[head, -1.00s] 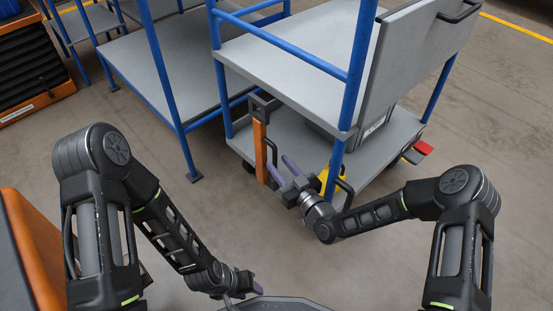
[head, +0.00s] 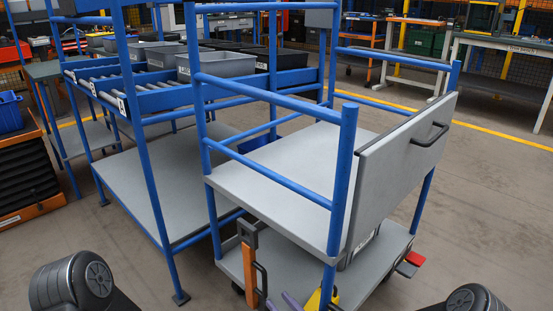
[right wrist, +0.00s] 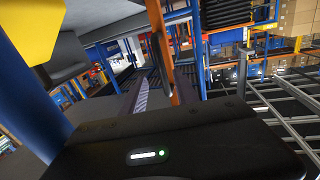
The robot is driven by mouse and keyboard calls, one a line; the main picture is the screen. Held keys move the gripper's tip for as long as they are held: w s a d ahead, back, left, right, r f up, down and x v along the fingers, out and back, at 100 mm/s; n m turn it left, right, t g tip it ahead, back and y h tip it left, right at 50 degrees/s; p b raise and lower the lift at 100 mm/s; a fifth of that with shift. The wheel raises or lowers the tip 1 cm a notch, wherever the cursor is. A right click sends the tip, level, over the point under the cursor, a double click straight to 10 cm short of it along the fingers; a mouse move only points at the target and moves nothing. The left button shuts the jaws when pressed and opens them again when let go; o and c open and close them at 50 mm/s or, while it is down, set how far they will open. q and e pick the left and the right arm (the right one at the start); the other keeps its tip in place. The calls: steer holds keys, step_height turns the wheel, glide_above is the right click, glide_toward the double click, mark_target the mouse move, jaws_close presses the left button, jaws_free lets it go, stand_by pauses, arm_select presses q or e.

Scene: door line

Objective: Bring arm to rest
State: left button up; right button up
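My right gripper (head: 282,302) shows only as two purple fingertips at the bottom edge of the head view. The tips stand apart with nothing between them, beside the cart's lower deck. In the right wrist view a purple finger (right wrist: 141,98) points away from the camera. My right arm's rounded joint (head: 470,299) is at the bottom right, and my left arm's joint (head: 72,284) is at the bottom left. My left gripper is out of view. The grey cart (head: 270,170) with blue posts stands in front of me.
An orange upright piece (head: 249,270) and a yellow part (head: 316,300) are at the cart's lower deck, close to my right gripper. A roller rack (head: 150,95) with grey bins stands behind at the left. Open floor (head: 480,200) lies to the right.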

steer(key=s+d+f+m+g+h, duration=0.2)
steer(key=s+f+m+g+h, duration=0.2)
steer(key=s+f+g, duration=0.55)
steer(key=s+d+f+m+g+h, duration=0.1)
steer(key=s+d+f+m+g, duration=0.15)
steer(key=s, duration=0.65)
steer(key=s+d+f+m+g+h, duration=0.1)
steer(key=s+d+f+m, duration=0.2)
steer(key=s, duration=0.6)
arm_select(q)
step_height(320, 180, up, 34)
steer(key=s+d+p, duration=0.1)
steer(key=s+p, duration=0.1)
steer(key=p, duration=3.2)
steer(key=shift+s+d+r+g, duration=0.25)
steer(key=shift+s+d+g, duration=0.05)
steer(key=shift+s+d, duration=0.1)
arm_select(e)
step_height(320, 180, up, 34)
steer(key=s+a+n+g, duration=0.1)
steer(key=s+a, duration=0.1)
steer(key=shift+s+f, duration=0.15)
